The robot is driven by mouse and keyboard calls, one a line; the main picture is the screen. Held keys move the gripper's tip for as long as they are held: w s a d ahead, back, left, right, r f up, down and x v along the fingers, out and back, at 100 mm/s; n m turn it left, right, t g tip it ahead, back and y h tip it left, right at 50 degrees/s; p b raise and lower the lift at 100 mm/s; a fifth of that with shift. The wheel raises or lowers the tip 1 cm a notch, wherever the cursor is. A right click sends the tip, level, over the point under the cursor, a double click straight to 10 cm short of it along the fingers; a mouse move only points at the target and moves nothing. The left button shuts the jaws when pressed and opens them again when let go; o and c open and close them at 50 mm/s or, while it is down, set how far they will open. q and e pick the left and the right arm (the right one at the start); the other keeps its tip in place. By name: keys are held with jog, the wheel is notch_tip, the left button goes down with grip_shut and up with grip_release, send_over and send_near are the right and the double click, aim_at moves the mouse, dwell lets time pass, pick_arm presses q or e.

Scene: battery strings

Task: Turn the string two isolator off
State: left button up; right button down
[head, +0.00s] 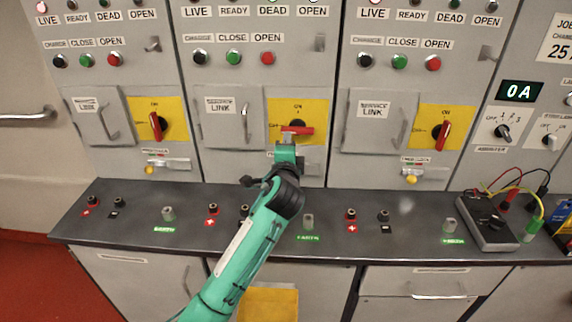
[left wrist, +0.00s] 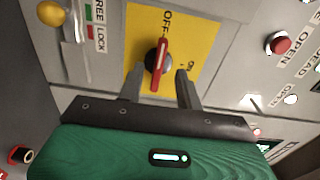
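The string two isolator (head: 304,131) is the red handle on the yellow plate (head: 318,108) of the middle cabinet. It lies level, in line with the OFF mark at the plate's left. In the left wrist view, the handle (left wrist: 163,57) lines up with OFF, not ON. My left gripper (head: 288,141) is just below the handle in the head view. In the left wrist view its fingers (left wrist: 158,88) are open, one on each side of the handle's near end, with gaps. The arm hides the lock slide below the plate; its yellow knob (left wrist: 51,14) shows in the wrist view. My right gripper is out of view.
The left isolator (head: 155,126) and right isolator (head: 443,135) stand about upright, towards ON. A dark ledge (head: 130,222) with terminals runs below the cabinets. A meter (head: 490,222) with leads sits at its right.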

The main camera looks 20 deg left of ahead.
pick_arm(q)
jog(key=b+v, duration=0.1)
jog(key=v, duration=0.6)
jog(key=shift+s, duration=0.2)
jog(key=shift+d, duration=0.1)
